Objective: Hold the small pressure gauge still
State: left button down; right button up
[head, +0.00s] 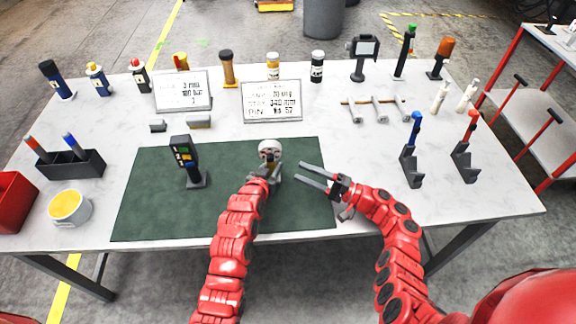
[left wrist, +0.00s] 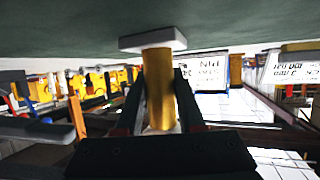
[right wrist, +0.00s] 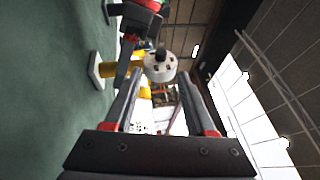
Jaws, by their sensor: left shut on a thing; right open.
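The small pressure gauge (head: 269,148) stands upright on the green mat (head: 150,215), its round grey-white head at the top. My left gripper (head: 263,174) is shut on its brass stem (left wrist: 158,92), just above the pale base (left wrist: 152,40) in the left wrist view, where the mat shows at the top. My right gripper (head: 299,171) is open and empty, to the right of the gauge and apart from it. In the right wrist view the gauge head (right wrist: 160,66) shows ahead between the open fingers. The gauge's face is too small to read.
A dark handheld meter (head: 183,158) stands on the mat to the left. Two printed signs (head: 271,108) stand behind the mat. Blue (head: 412,150) and red-handled (head: 466,148) levers stand at the right. Bottles and tools line the back edge.

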jog(key=shift+v, duration=1.9)
pick_arm(q)
jog(key=shift+c, duration=2.2)
grip_release()
